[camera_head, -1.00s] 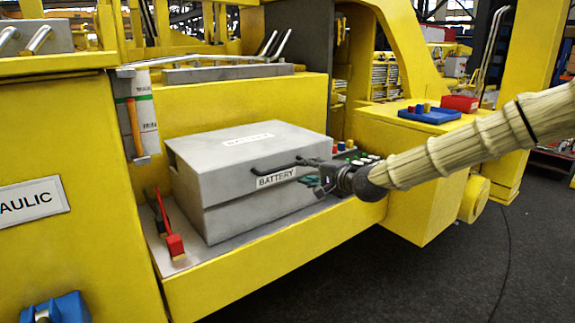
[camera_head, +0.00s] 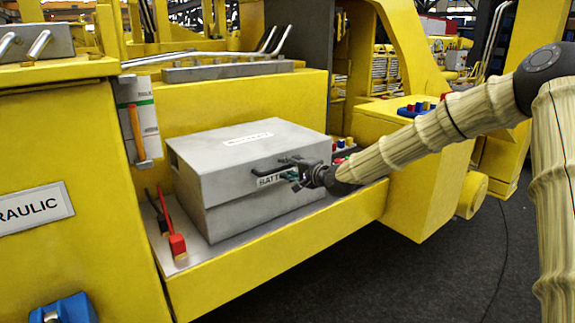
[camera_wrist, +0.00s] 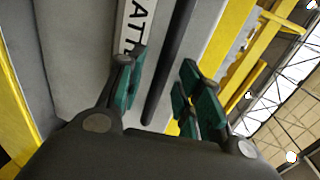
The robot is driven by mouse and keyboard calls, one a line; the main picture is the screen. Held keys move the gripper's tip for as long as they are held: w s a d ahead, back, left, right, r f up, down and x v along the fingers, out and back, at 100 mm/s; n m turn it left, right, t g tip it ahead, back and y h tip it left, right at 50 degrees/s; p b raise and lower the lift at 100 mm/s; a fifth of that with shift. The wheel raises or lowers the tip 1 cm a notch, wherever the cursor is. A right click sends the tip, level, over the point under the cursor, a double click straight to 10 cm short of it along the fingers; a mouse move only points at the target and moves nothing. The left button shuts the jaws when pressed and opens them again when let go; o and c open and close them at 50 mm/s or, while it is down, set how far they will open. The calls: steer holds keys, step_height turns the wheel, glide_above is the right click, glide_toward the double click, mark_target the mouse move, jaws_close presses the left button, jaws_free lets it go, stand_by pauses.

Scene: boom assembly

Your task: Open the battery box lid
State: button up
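The grey battery box (camera_head: 225,217) stands on the yellow machine's ledge, and its lid (camera_head: 210,149) is down. My gripper (camera_head: 294,175) is at the right part of the lid front, close to the handle. In the wrist view my gripper (camera_wrist: 162,68) is open, with green-padded fingers apart. The handle (camera_wrist: 168,70) passes between the fingers with gaps showing on both sides. I cannot tell its depth between them.
A blue tray (camera_head: 408,111) is behind my arm. The dark floor in front is clear.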

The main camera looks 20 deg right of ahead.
steer(key=shift+w+a+f, duration=0.1)
steer(key=shift+w+a, duration=0.15)
steer(key=shift+w, duration=0.4)
jaws_close()
